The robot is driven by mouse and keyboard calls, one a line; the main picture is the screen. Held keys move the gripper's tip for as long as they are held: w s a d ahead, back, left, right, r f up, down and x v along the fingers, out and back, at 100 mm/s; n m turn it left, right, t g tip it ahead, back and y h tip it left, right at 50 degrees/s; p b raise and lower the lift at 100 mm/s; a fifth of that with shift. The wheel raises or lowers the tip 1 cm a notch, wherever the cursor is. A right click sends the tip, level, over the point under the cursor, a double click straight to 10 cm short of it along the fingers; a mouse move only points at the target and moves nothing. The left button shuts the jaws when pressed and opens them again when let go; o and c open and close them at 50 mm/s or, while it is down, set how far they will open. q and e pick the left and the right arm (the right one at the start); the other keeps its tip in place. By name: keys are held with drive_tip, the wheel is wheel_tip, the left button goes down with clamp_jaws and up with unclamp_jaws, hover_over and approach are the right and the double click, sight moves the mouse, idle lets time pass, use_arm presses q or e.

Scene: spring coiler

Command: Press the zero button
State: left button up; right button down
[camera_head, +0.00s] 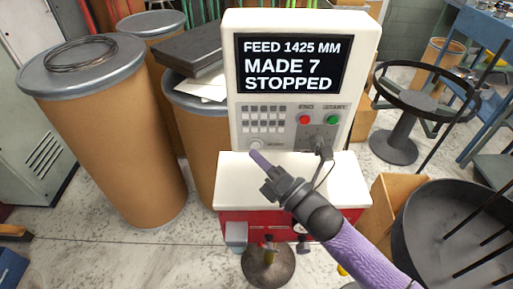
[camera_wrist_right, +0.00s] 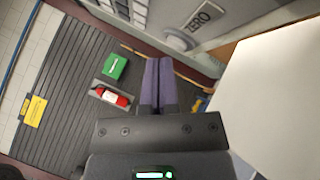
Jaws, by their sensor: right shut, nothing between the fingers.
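The zero button is a round, pale button (camera_head: 255,144) at the lower left of the white control panel (camera_head: 240,118), below the keypad. In the right wrist view the round button (camera_wrist_right: 177,42) sits beside a ZERO label (camera_wrist_right: 200,16), above and slightly right of my fingertips. My right gripper (camera_head: 257,158) is shut and empty, its purple fingers pointing up at the panel, with the tips just below the button in the head view. In the right wrist view the shut fingertips (camera_wrist_right: 158,60) appear apart from the button. My left gripper is not in view.
The screen (camera_head: 290,63) reads FEED 1425 MM, MADE 7, STOPPED. A plugged cable (camera_head: 322,150) hangs by the panel. A white ledge (camera_head: 345,170) juts out below it.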

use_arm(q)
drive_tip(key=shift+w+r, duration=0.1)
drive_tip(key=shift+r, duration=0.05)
use_arm(e)
drive_tip(key=shift+w+d+r, duration=0.15)
drive_tip(key=shift+w+r, duration=0.1)
drive_tip(key=shift+r, duration=0.1)
use_arm(q)
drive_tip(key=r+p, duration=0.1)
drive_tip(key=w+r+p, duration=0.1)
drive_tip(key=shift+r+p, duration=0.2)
drive_tip(key=shift+p, duration=0.1)
use_arm(e)
drive_tip(key=s, duration=0.4)
drive_tip(key=shift+s+a+f, duration=0.1)
drive_tip(key=shift+a+f, duration=0.1)
drive_tip(key=shift+f, duration=0.2)
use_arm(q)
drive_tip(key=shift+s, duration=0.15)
